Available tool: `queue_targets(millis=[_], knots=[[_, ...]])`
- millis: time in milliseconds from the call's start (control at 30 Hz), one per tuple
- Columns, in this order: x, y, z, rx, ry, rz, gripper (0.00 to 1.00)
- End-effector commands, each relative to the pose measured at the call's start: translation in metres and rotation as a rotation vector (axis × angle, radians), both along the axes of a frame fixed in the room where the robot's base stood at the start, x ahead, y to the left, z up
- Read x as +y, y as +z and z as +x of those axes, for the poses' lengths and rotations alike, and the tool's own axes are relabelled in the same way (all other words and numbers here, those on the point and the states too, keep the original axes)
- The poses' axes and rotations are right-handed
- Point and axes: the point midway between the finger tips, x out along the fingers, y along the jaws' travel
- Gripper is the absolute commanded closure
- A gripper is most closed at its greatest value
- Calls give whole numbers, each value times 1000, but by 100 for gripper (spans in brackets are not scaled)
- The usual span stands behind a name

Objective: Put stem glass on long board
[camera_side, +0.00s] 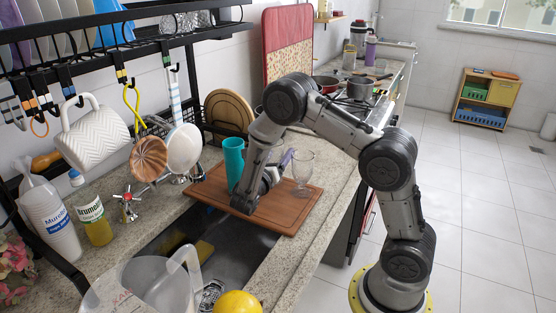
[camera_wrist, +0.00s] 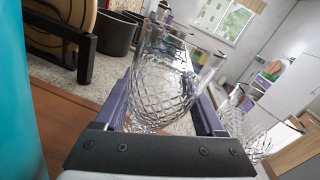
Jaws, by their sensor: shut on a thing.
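My gripper (camera_wrist: 165,120) is shut on a clear stem glass (camera_wrist: 160,85) with a diamond-cut bowl, held between its purple fingers. The lower part of the glass is hidden by the gripper in the wrist view. In the side view, my gripper (camera_side: 279,168) is low over the brown long board (camera_side: 215,195). A clear stemmed glass (camera_side: 303,168) shows just right of the fingers, upright over the board's right part. I cannot tell whether its base touches the board, or whether it is the held one. A second cut-glass shape (camera_wrist: 250,125) shows right of the fingers in the wrist view.
A teal cup (camera_side: 233,160) stands on the board left of my gripper, close in the wrist view (camera_wrist: 18,90). The sink (camera_side: 225,245) opens in front of the board. A loaded rack (camera_side: 130,55) hangs at left. Pots (camera_side: 360,88) stand farther back.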

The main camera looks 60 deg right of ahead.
Motion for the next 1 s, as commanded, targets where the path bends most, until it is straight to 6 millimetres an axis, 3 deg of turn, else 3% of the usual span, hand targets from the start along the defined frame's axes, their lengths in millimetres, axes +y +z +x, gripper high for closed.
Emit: queue_targets(millis=[100, 467, 500, 600, 667, 1000], knots=[[0, -13, 0, -1, 0, -1, 94], [0, -17, 0, -1, 0, -1, 94], [0, -18, 0, 0, 0, 0, 27], [0, -17, 0, -1, 0, 0, 9], [0, -17, 0, -1, 0, 0, 0], [4, -13, 0, -2, 2, 1, 0]])
